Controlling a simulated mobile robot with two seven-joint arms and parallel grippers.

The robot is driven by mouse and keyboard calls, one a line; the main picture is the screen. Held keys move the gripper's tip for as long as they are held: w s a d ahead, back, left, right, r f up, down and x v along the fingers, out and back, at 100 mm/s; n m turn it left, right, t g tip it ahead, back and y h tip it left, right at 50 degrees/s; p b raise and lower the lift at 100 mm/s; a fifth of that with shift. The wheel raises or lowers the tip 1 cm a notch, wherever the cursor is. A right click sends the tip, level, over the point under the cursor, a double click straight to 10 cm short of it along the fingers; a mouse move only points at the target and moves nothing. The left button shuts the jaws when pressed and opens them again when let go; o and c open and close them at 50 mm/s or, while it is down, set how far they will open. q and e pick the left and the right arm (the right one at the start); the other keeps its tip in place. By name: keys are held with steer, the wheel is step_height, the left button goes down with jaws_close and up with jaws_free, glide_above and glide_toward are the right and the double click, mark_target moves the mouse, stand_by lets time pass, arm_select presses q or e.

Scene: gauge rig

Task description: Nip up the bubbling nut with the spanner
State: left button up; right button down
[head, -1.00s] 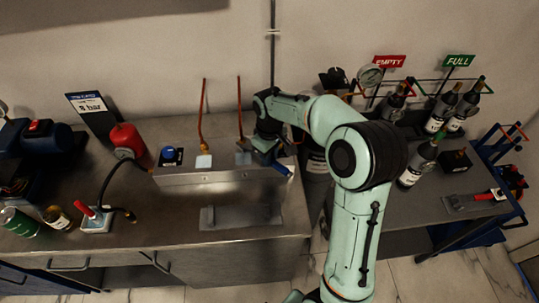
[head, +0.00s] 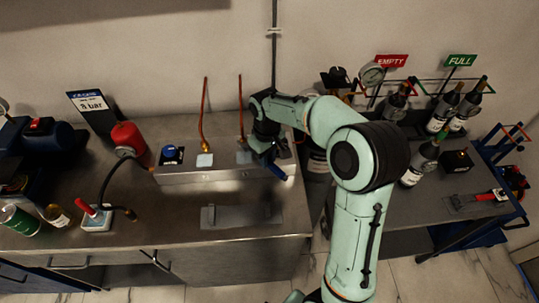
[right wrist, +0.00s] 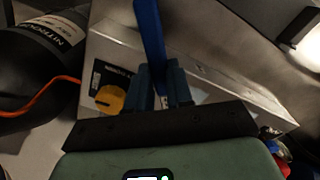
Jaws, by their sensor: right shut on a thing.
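My right gripper (head: 265,146) is over the right end of the grey metal rig block (head: 205,177) on the bench. It is shut on the blue-handled spanner (head: 280,172); the handle sticks out toward the lower right. In the right wrist view the blue handle (right wrist: 150,40) stands up from between the fingers (right wrist: 160,88), above the rig block (right wrist: 115,55). Two copper pipes (head: 205,110) come down to the back of the block. The spanner's jaw and the nut under it are hidden by the gripper, and I cannot make out any bubbles. My left gripper is out of view.
A blue knob (head: 171,155) sits on the block's left end. A red cylinder (head: 128,138) and a white box with a red lever (head: 96,217) stand to the left. Bottles (head: 440,117) stand far right.

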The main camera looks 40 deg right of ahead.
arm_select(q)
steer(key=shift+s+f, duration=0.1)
arm_select(e)
steer(key=shift+a+m, duration=0.55)
steer(key=shift+m, duration=0.05)
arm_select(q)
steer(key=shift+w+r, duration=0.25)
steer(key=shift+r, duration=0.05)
arm_select(e)
steer(key=shift+d+n, duration=0.9)
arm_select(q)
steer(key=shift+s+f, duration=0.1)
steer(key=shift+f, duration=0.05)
arm_select(e)
steer(key=shift+s, duration=0.2)
steer(key=shift+s+b, duration=0.5)
steer(key=shift+s, duration=0.7)
steer(key=shift+s+b, duration=0.5)
steer(key=shift+s, duration=0.65)
steer(key=shift+r+p, duration=1.5)
steer(key=shift+r, duration=0.8)
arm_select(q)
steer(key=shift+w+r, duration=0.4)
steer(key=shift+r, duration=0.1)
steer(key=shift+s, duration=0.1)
